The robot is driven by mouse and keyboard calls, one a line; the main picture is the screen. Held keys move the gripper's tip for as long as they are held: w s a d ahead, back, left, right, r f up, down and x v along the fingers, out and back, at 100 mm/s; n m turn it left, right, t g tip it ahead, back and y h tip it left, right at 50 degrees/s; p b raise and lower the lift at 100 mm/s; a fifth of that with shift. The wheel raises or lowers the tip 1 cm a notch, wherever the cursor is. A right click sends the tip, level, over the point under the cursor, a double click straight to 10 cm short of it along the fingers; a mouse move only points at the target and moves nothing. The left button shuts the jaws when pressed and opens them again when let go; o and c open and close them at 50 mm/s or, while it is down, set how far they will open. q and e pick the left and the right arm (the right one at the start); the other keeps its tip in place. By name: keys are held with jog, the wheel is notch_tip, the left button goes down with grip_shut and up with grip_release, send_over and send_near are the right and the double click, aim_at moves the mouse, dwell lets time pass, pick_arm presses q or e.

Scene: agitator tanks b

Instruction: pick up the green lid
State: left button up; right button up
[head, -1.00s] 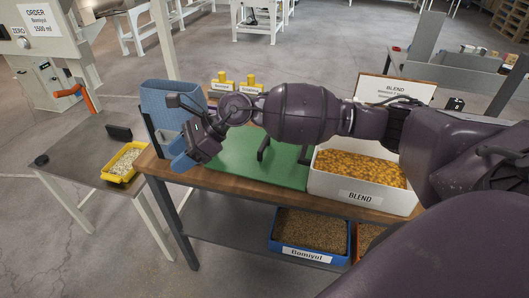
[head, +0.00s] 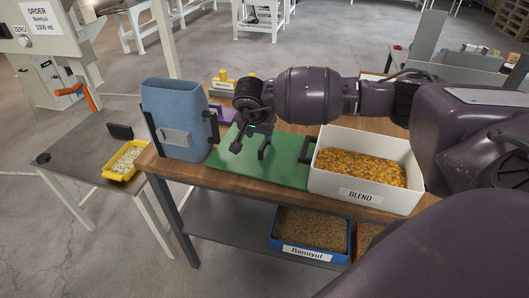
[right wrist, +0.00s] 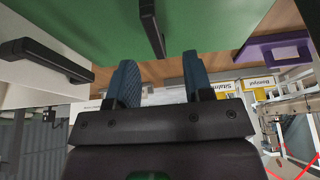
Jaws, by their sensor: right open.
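The green lid (head: 232,157) is a flat green panel lying on the wooden bench top, left of the white BLEND box. A black handle (head: 265,145) stands up from its middle. My right gripper (head: 243,138) is above the lid, just left of this handle, apart from it. In the right wrist view the right gripper (right wrist: 160,82) shows two blue-grey fingers spread apart with nothing between them. The lid's green surface (right wrist: 95,22) and its handle (right wrist: 152,28) appear at the top, beyond the fingertips. My left gripper is not in view.
The white BLEND box (head: 330,183) of orange pieces has a black side handle near the lid. A tall blue container (head: 172,100) with black handles stands left of the lid. A purple object (head: 224,113) lies behind it. A yellow tray (head: 118,177) sits on the left table.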

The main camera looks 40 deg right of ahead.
aim_at(264, 142)
jog(key=shift+x, duration=3.45)
jog(key=shift+s+d, duration=0.15)
grip_shut()
jog(key=shift+r, duration=0.1)
